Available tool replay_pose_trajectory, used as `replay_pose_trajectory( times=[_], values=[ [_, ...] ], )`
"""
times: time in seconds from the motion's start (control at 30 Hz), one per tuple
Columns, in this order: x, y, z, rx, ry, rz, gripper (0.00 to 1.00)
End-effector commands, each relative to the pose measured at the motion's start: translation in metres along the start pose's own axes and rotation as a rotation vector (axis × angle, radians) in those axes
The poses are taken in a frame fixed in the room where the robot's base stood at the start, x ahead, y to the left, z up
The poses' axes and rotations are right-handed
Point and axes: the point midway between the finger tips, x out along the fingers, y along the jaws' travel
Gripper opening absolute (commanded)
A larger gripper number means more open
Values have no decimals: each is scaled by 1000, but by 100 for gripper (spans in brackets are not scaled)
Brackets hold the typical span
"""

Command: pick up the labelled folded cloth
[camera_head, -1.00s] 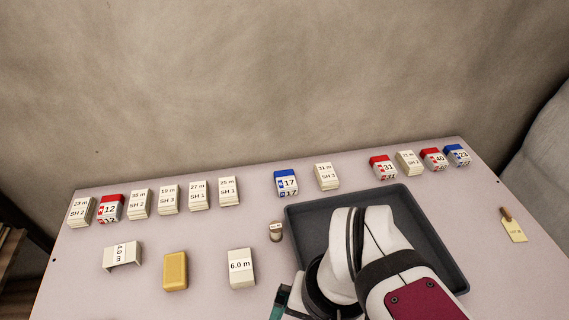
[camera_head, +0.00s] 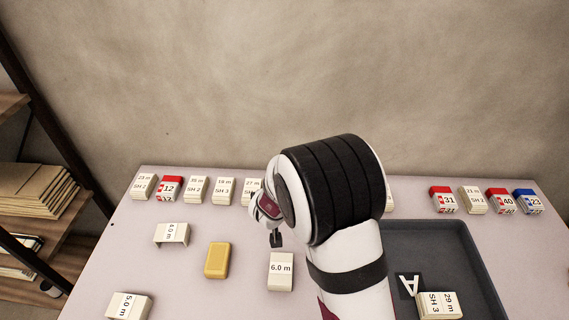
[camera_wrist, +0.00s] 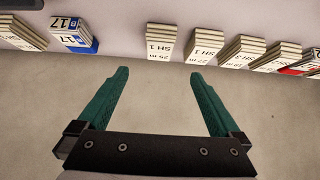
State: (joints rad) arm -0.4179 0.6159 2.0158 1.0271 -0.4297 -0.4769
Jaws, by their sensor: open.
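Several labelled folded cloths stand in a row along the table's back edge. In the wrist view, my gripper (camera_wrist: 157,73) is open and empty, its two green fingers apart. A cream stack labelled SH 1, 25 m (camera_wrist: 170,42) lies just beyond the fingertips, roughly in line with the gap and not touched. The SH 1, 27 m stack (camera_wrist: 203,46) is beside it near the right fingertip. In the head view, my arm hides the 25 m stack and the fingers; the 27 m stack (camera_head: 252,188) shows partly. A 29 m SH 3 stack (camera_head: 440,304) lies in the tray.
The dark tray (camera_head: 437,240) takes the table's right side and holds a black A label (camera_head: 409,285). A yellow block (camera_head: 217,260), a 6.0 m block (camera_head: 281,271) and a 4.0 m holder (camera_head: 171,235) stand in front. A blue 17 block (camera_wrist: 73,36) neighbours the 25 m stack.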

Motion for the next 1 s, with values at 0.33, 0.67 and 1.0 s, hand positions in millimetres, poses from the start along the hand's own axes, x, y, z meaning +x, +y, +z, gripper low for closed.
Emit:
replay_pose_trajectory(
  times=[0.33,0.67,1.0],
  values=[
    [84,1,1,5,-3,0,100],
    [136,1,-2,5,-2,0,100],
    [140,1,-2,5,-2,-1,86]
  ],
)
